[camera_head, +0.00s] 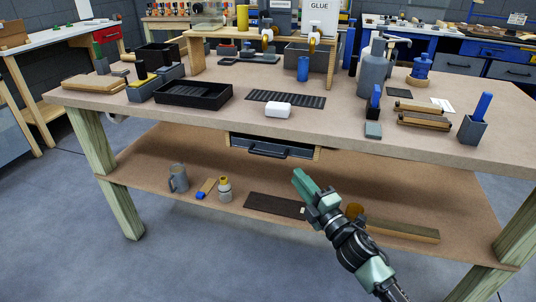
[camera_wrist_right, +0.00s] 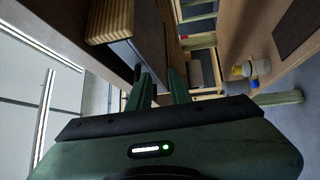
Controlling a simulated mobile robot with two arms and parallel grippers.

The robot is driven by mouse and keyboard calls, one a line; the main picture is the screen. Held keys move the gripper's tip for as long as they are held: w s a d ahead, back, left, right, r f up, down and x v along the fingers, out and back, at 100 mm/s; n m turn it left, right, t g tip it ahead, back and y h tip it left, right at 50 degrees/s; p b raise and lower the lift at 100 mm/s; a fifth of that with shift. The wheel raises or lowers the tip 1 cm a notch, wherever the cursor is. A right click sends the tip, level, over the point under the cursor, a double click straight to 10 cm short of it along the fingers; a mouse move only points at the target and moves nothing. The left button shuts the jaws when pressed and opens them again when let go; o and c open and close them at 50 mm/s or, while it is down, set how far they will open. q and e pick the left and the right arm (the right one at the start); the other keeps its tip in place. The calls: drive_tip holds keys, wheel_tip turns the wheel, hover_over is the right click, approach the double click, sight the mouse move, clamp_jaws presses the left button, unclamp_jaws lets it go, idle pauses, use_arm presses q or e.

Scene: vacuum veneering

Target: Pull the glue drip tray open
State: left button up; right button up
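The glue drip tray looks to be the dark-fronted drawer (camera_head: 295,152) hung under the front edge of the workbench, with light wooden sides. Its front sits about level with its housing. A dark bar handle (camera_head: 268,154) runs along the front. My right gripper (camera_head: 300,178) is in front of and below the drawer's right end, apart from the handle. In the right wrist view its two green fingers (camera_wrist_right: 162,88) stand apart with nothing visible between them. The grey drawer front (camera_wrist_right: 124,52) shows beyond the left finger there. My left gripper is not in view.
The floor in front is clear.

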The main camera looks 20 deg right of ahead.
sight(268, 154)
drive_tip(key=w+a+r+n+g+y, duration=0.1)
drive_tip(key=w+a+n+y, duration=0.1)
drive_tip(key=n, duration=0.2)
drive_tip(key=w+a+r+n+g+y, duration=0.1)
drive_tip(key=w+a+r+n+y, duration=0.1)
drive_tip(key=w+n+y, duration=0.1)
drive_tip(key=w+a+r+n+g+y, duration=0.1)
drive_tip(key=w+a+r+n+y, duration=0.1)
drive_tip(key=n, duration=0.3)
drive_tip(key=shift+w+a+y, duration=0.35)
drive_tip(key=shift+w+y, duration=0.05)
drive_tip(key=shift+y, duration=0.3)
clamp_jaws()
idle(0.7)
